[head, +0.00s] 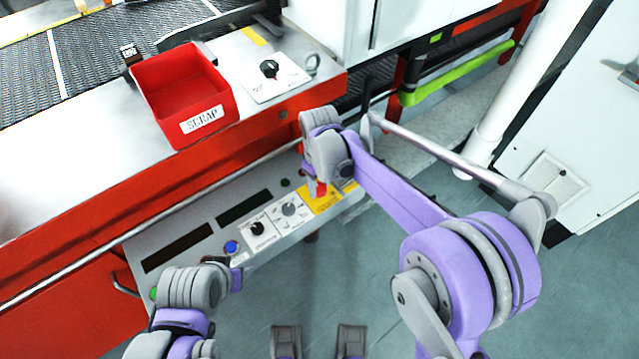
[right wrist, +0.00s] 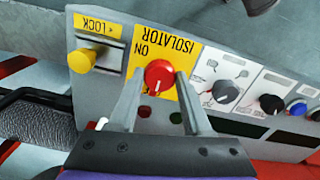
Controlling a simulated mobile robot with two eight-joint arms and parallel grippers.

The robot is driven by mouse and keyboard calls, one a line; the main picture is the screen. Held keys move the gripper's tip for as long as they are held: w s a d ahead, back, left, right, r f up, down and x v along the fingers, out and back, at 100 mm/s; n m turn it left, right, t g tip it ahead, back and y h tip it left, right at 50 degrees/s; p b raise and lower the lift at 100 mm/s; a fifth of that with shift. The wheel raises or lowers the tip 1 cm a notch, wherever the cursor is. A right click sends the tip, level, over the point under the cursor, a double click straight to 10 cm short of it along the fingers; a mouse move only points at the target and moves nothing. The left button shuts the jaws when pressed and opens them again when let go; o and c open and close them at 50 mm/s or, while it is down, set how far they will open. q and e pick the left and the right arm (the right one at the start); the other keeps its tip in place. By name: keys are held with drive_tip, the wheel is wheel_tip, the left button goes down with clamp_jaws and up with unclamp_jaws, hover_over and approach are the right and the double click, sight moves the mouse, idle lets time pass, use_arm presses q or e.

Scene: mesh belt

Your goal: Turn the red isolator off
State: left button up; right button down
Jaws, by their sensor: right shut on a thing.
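The red isolator (right wrist: 159,76) is a round red knob on a yellow plate marked ISOLATOR and ON in the right wrist view. In the head view a bit of red (head: 317,188) shows at the plate, mostly hidden by my right wrist. My right gripper (right wrist: 158,90) has one finger on each side of the knob and is shut on it. A pale mark shows on the knob's face, on the side towards the gripper. My left arm shows low in the head view near the panel's left end; its fingers cannot be made out.
A yellow lock knob (right wrist: 82,61) stands beside the isolator plate. A grey selector (right wrist: 226,92), a black knob (right wrist: 270,103) and a blue button (right wrist: 297,108) sit on the other side. A red SCRAP bin (head: 178,88) stands on the ledge above the panel.

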sight(320, 188)
idle(0.5)
drive_tip(key=shift+c, duration=1.7)
unclamp_jaws()
wheel_tip(320, 188, up, 11)
drive_tip(key=p, duration=0.1)
drive_tip(key=shift+p, duration=0.35)
drive_tip(key=shift+d, duration=0.1)
drive_tip(key=s+d+r+m+t+p, duration=0.2)
drive_tip(key=s+d+r+m+p, duration=0.25)
drive_tip(key=s+d+r, duration=0.4)
drive_tip(key=s+d+m+t+p, duration=0.1)
drive_tip(key=s+d+m+p, duration=0.1)
drive_tip(key=s, duration=0.5)
drive_tip(key=s+d+f+m+t+p, duration=0.1)
drive_tip(key=s+d+m+t+p, duration=0.1)
drive_tip(key=s+d, duration=0.4)
drive_tip(key=shift+s+d+f+m+p, duration=0.25)
drive_tip(key=shift+s+d+m+p, duration=0.15)
drive_tip(key=shift+p, duration=0.65)
